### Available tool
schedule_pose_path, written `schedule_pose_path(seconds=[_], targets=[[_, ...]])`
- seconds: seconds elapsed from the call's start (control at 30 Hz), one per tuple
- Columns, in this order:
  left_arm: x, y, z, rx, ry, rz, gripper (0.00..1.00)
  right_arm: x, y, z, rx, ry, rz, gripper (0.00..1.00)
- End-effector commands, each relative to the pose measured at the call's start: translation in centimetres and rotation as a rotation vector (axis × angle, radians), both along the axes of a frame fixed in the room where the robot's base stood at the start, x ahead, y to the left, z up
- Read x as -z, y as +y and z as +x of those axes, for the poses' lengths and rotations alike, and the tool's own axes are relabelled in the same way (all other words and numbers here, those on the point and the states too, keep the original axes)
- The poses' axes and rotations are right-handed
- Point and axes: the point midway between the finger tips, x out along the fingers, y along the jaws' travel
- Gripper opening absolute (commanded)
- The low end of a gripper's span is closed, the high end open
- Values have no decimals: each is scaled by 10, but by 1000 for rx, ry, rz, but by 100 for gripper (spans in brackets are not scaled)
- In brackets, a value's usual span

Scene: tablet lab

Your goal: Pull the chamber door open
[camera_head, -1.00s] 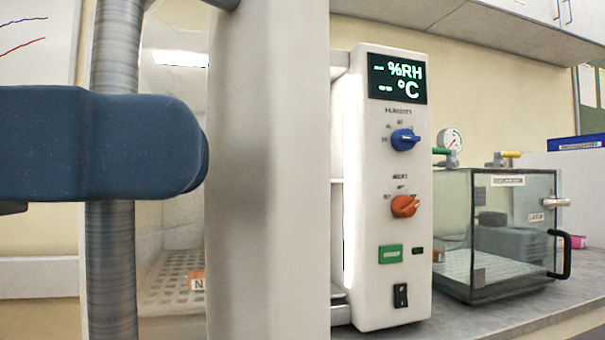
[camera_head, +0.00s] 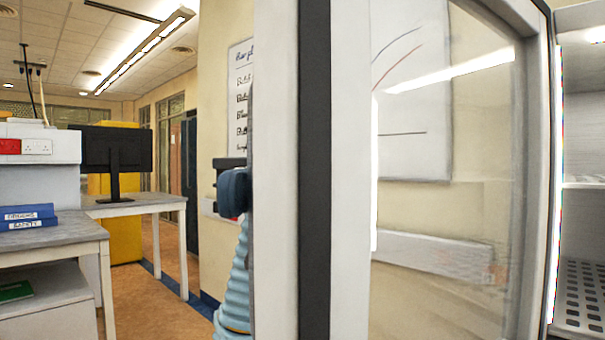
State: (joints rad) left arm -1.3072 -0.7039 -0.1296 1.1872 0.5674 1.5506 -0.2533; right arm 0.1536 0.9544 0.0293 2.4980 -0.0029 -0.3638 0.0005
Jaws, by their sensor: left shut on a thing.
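The chamber door (camera_head: 351,220) fills the middle and right of the head view. It has a pale frame, a dark seal strip and a large glass pane, and it stands swung open, away from the chamber (camera_head: 590,140) at the right edge. The chamber's inside shows shelves, the lower one perforated. My left gripper (camera_head: 234,192), dark blue, is at the far left edge of the door, partly hidden behind it. It is shut on the door handle, which the door hides from this view. My right gripper is not in view.
Left of the door is open floor (camera_head: 150,310). A grey table (camera_head: 140,203) with a monitor (camera_head: 110,150) stands farther back. A nearer bench (camera_head: 55,235) with blue binders (camera_head: 28,216) is at far left. A whiteboard (camera_head: 240,90) hangs on the wall.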

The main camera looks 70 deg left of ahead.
Motion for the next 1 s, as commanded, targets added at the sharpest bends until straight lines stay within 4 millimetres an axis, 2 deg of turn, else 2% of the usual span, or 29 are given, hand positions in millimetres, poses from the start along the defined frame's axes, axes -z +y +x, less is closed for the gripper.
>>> schedule_pose_path(seconds=[0.2,0.57,0.6,0.67,1.0], targets=[[0,7,-3,20,2,2,0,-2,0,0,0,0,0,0],[0,8,-3,21,2,2,0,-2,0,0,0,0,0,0],[0,8,-3,20,2,2,27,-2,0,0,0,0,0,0],[0,8,-3,20,2,2,35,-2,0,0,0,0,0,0],[-1,11,-2,20,1,-1,35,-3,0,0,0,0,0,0]])
